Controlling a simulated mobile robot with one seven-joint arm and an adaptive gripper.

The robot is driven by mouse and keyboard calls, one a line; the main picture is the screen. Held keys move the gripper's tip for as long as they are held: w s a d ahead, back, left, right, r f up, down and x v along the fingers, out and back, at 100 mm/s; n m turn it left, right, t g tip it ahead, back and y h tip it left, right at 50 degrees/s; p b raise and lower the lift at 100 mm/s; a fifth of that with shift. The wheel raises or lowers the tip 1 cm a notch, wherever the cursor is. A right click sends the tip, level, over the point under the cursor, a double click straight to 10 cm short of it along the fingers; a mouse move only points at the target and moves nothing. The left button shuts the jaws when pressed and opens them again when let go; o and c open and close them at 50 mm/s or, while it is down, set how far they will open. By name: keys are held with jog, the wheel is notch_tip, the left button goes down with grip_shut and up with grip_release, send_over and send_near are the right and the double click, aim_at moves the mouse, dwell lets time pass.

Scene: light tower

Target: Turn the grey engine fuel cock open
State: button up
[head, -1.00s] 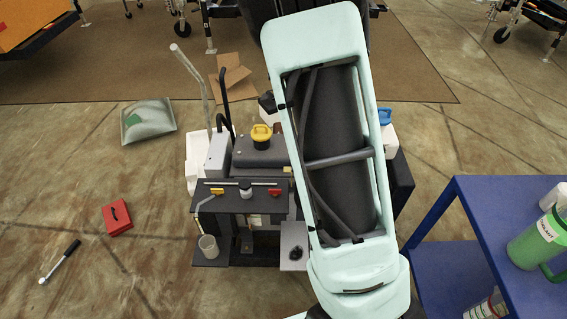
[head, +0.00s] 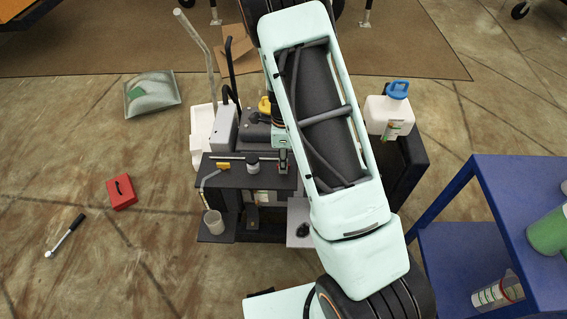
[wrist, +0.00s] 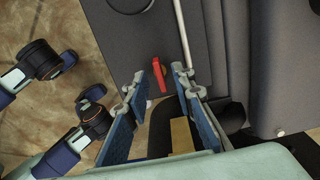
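The engine unit's dark shelf (head: 228,180) carries a yellow lever (head: 222,165) at left and a small white-and-dark cylinder (head: 252,163) in the middle. My gripper (head: 283,160) is over the right end of this shelf. In the wrist view my gripper (wrist: 167,72) is open, its two blue-padded fingers apart. A red lever (wrist: 168,61) lies at the fingertips, close to the left finger; I cannot tell if they touch. I cannot pick out a plainly grey cock; it may be hidden under my arm or fingers.
A thin light rod (wrist: 183,30) runs close by the right fingertip. A white jug with a blue cap (head: 390,112) stands right of my arm. A blue table (head: 515,190) is at right. A red box (head: 121,192) and a ratchet (head: 65,236) lie on the floor at left.

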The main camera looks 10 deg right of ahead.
jog(key=shift+f, duration=0.3)
grip_shut()
